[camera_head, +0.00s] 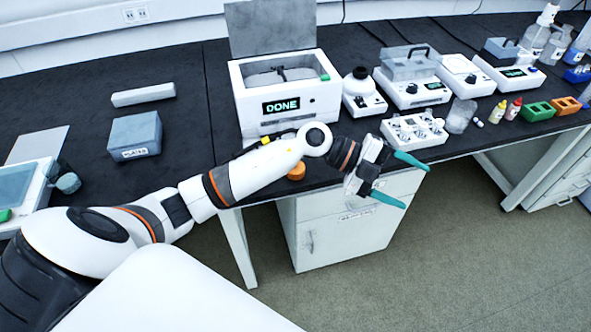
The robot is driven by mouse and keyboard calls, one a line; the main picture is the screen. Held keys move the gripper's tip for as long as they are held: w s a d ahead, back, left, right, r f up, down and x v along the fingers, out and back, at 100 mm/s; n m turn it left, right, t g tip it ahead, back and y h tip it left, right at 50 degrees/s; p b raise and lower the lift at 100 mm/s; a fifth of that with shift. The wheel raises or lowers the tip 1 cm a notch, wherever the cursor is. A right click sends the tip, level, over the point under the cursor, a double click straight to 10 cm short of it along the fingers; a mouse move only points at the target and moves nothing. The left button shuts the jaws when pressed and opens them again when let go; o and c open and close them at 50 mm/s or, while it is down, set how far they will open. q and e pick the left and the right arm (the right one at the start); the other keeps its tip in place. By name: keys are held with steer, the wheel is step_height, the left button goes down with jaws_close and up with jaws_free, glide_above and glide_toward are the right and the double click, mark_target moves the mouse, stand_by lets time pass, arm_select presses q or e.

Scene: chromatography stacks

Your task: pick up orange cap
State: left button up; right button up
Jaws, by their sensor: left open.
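The orange cap (296,171) sits on the black bench top near its front edge, just below my left forearm and in front of the white machine. My arm is close above it and may hide part of it. My left gripper (407,181) is open and empty, with its two teal fingers spread. It hangs over the front edge of the bench, to the right of the cap and apart from it. My right gripper does not show.
A white machine reading DONE (287,98) stands behind the cap with its lid raised. A white tray with vials (413,130) is right of it. A blue box (135,135) is at left. Small bottles (505,110) and a green rack (537,111) stand at right.

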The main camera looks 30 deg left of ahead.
arm_select(q)
steer(key=w+a+f+n+g+y, duration=0.1)
steer(key=a+n+g+y, duration=0.2)
steer(key=a+y, duration=1.75)
steer(key=a+f+h, duration=0.1)
steer(key=f, duration=0.1)
steer(key=a+f+h, duration=0.3)
steer(key=a+f, duration=0.1)
steer(key=shift+w+a+f+h, duration=0.2)
steer(key=shift+w+h, duration=0.05)
steer(key=shift+w, duration=0.1)
steer(key=shift+a+f, duration=0.15)
steer(key=shift+f, duration=2.55)
steer(key=shift+c, duration=0.3)
steer(key=c, duration=1)
steer(key=shift+o, duration=0.2)
